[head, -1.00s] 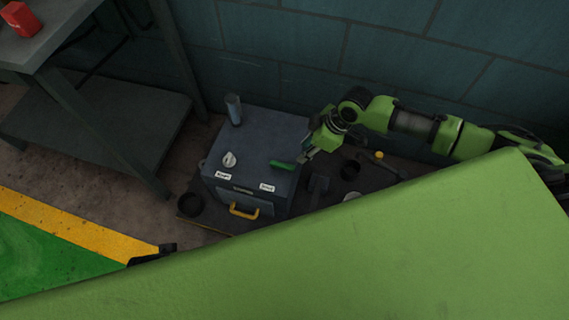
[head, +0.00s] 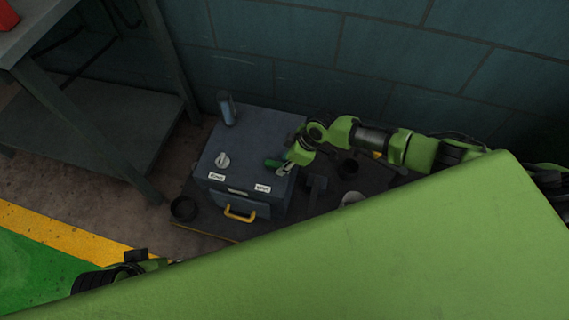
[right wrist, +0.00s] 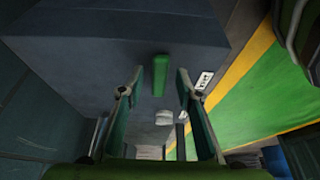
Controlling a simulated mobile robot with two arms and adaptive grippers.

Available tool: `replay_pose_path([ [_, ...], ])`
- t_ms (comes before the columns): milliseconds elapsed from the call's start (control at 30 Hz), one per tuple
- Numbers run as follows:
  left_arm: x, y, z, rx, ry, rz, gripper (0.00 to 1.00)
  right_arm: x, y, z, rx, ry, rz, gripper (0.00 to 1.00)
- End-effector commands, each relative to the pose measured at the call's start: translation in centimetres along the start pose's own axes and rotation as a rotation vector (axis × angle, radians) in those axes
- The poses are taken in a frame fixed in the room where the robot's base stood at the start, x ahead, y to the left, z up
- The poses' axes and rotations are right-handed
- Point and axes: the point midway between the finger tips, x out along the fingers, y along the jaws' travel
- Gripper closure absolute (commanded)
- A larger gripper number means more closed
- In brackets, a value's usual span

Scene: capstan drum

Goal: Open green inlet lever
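The green inlet lever (head: 273,163) sits on top of a dark blue-grey box (head: 240,140), near its right edge. My right gripper (head: 284,167) is at that edge, beside the lever. In the right wrist view its two fingers are spread, and the green lever (right wrist: 160,75) stands in the gap between them, with space on both sides. No contact with the lever shows. Part of my left arm (head: 125,268) shows at the lower left; its finger state cannot be made out.
The box also carries a white knob (head: 223,160), a grey-blue cylinder (head: 227,108), white labels (head: 262,188) and a yellow handle (head: 240,211). A dark cup (head: 184,209) stands to its left. A metal table (head: 75,120) is at the left; a block wall (head: 400,60) is behind.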

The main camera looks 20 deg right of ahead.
Motion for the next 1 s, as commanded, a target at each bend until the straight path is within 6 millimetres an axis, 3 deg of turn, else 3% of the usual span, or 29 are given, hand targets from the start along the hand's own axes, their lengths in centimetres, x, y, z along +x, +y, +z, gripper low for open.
replay_pose_path([
  [300,0.1,0.0,0.0,0.000,0.000,0.000,0.60,0.3,0.0,0.0,-0.001,0.001,0.001,0.68],
  [333,0.1,0.0,0.0,0.000,0.000,0.000,0.60,0.3,0.1,0.0,-0.001,0.001,0.001,0.71],
  [433,0.1,0.0,0.0,0.000,0.001,0.000,0.60,0.3,0.0,0.0,-0.001,0.000,0.001,0.97],
  [467,0.1,0.0,0.0,0.000,0.001,0.000,0.60,0.3,0.0,0.0,0.000,0.000,0.001,1.00],
  [1000,-0.9,0.0,-0.3,0.000,0.000,0.000,0.60,0.4,-0.5,-0.8,0.036,0.000,0.015,1.00],
])
